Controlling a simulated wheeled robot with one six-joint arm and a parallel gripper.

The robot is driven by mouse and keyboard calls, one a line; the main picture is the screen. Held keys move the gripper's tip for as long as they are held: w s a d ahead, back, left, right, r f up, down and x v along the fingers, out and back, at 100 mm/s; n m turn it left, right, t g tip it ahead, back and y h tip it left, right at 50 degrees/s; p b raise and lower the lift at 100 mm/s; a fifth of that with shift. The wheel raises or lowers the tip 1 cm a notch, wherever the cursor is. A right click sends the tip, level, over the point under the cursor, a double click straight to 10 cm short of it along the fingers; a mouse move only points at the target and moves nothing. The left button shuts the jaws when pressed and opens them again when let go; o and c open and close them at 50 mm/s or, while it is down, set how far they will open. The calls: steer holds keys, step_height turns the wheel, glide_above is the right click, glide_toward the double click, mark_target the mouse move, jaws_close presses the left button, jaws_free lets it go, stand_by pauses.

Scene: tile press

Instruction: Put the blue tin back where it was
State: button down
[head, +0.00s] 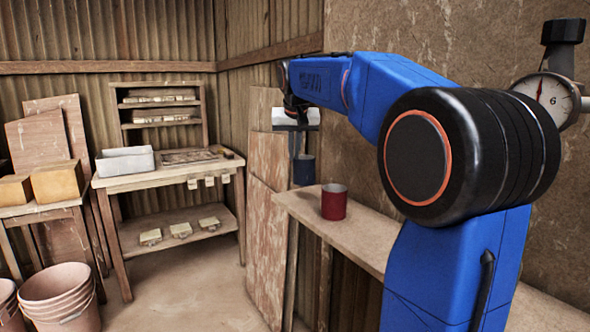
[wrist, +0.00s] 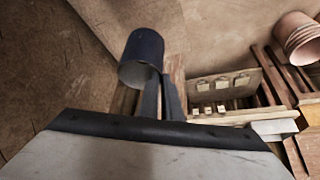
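The blue tin (head: 304,171) is upright at the far end of the wooden wall shelf (head: 352,232) in the head view. I cannot tell whether its base touches the shelf. My gripper (head: 298,152) points down onto it from above. In the wrist view the dark blue tin (wrist: 143,50) has its open mouth toward me. My gripper's two fingers (wrist: 162,85) are close together at its rim and appear to pinch its wall. The red tin (head: 334,202) stands on the shelf, nearer than the blue one.
A workbench (head: 110,180) with a white-grey tray (head: 125,162) stands at the back left. Boards (head: 266,240) lean beside the shelf's far end. A gauge (head: 548,95) is at upper right. Stacked buckets (head: 60,298) stand on the floor. The near shelf is partly hidden by my arm.

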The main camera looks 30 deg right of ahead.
mark_target(294, 166)
steer(key=shift+f, duration=2.35)
steer(key=shift+d+f, duration=0.2)
steer(key=shift+f, duration=0.15)
steer(key=shift+f, duration=0.1)
steer(key=c, duration=2)
jaws_free()
steer(key=v, duration=1.2)
steer(key=shift+s, duration=0.1)
